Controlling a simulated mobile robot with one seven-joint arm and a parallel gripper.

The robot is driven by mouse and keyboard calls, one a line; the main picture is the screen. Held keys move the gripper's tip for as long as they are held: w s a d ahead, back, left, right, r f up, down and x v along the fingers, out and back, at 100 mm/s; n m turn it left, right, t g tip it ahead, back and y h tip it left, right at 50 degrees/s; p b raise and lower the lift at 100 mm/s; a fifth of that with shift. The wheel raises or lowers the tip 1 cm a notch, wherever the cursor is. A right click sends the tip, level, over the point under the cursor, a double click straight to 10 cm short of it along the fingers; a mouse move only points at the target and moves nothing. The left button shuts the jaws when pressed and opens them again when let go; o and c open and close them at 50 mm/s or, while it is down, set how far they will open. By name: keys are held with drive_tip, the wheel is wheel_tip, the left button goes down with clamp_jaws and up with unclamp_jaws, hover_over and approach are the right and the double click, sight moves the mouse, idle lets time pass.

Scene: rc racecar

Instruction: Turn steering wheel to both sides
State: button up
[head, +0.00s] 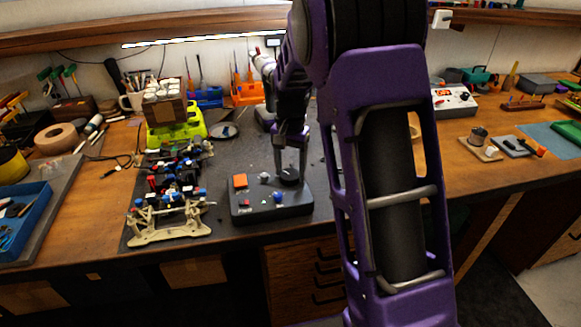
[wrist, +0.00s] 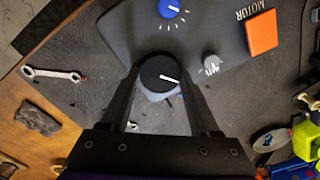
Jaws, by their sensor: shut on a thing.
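A dark control box (head: 270,208) lies on the bench mat, with an orange button (head: 240,181), a blue knob (head: 278,197) and a round black knob (head: 289,175). No other steering wheel is clear to me. In the wrist view the black knob (wrist: 160,74) has a white pointer line aimed right and slightly down. My gripper (head: 290,168) points down at the black knob, and its fingers (wrist: 160,82) are shut on the knob's two sides. The open racecar chassis (head: 170,228) stands left of the box, its cream frame in front.
A yellow-green stand (head: 187,131) with a small box on it is behind the chassis. A wrench (wrist: 54,74) and a dark lump (wrist: 37,120) lie near the box in the wrist view. My purple arm hides part of the bench on the right.

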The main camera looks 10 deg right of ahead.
sight(290, 173)
drive_tip(key=shift+n, duration=0.6)
drive_tip(key=o, duration=1.4)
drive_tip(key=shift+c, duration=0.2)
drive_tip(key=shift+r, duration=0.1)
wheel_tip(290, 173, up, 17)
drive_tip(key=p, duration=0.1)
drive_tip(key=shift+p, duration=0.35)
drive_tip(key=shift+r, duration=0.1)
